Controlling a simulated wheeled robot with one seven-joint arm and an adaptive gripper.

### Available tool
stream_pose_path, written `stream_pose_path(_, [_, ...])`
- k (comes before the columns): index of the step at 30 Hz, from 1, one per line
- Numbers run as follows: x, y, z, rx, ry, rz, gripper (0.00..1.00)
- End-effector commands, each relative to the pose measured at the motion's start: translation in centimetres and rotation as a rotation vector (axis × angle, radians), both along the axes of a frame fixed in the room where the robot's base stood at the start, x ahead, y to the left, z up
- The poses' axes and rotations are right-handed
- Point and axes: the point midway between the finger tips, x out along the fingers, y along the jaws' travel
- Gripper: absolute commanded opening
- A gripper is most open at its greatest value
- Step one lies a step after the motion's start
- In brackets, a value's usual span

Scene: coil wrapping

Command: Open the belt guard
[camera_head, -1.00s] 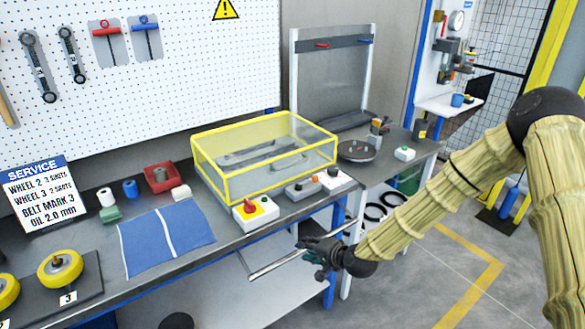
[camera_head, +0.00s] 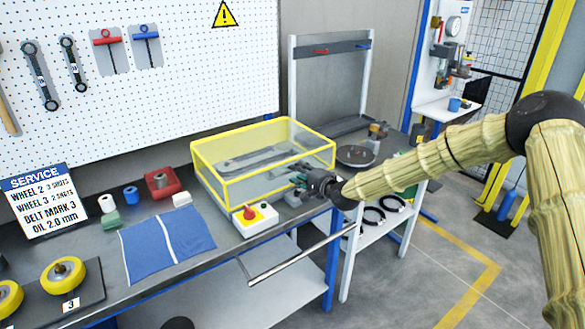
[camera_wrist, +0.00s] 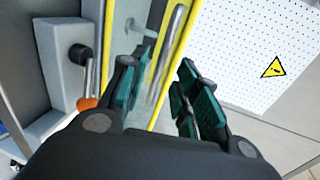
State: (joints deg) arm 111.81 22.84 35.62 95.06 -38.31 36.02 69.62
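The belt guard (camera_head: 215,183) is a clear box with yellow edges on the bench, and it is closed. Dark machine parts show through its panels. My gripper (camera_head: 297,178) is in front of the guard's near side, toward its right end, and hides part of that side. In the wrist view my gripper (camera_wrist: 167,72) is open, with its green-padded fingers apart and nothing held. A yellow edge of the guard (camera_wrist: 172,45) and a pale bar-like part (camera_wrist: 160,65) show beyond and between the fingers. I cannot tell whether a finger touches the guard.
A rail (camera_head: 300,254) runs along the bench front. A blue cloth (camera_head: 165,240) lies to the left.

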Motion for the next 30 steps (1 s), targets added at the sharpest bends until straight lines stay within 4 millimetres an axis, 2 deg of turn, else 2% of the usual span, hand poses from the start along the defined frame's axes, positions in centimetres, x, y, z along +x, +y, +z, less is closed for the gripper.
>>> stream_pose_path(4, [1.6, 1.3, -0.2, -0.001, 0.000, 0.000, 0.31])
stream_pose_path(9, [2.8, 2.1, -0.7, 0.000, 0.000, 0.000, 0.31])
stream_pose_path(21, [3.2, 2.3, -0.8, 0.000, 0.000, 0.000, 0.31])
stream_pose_path(26, [3.2, 2.3, -0.8, 0.000, 0.000, 0.000, 0.02])
stream_pose_path(30, [3.1, 2.3, -0.8, 0.000, 0.000, 0.000, 0.00])
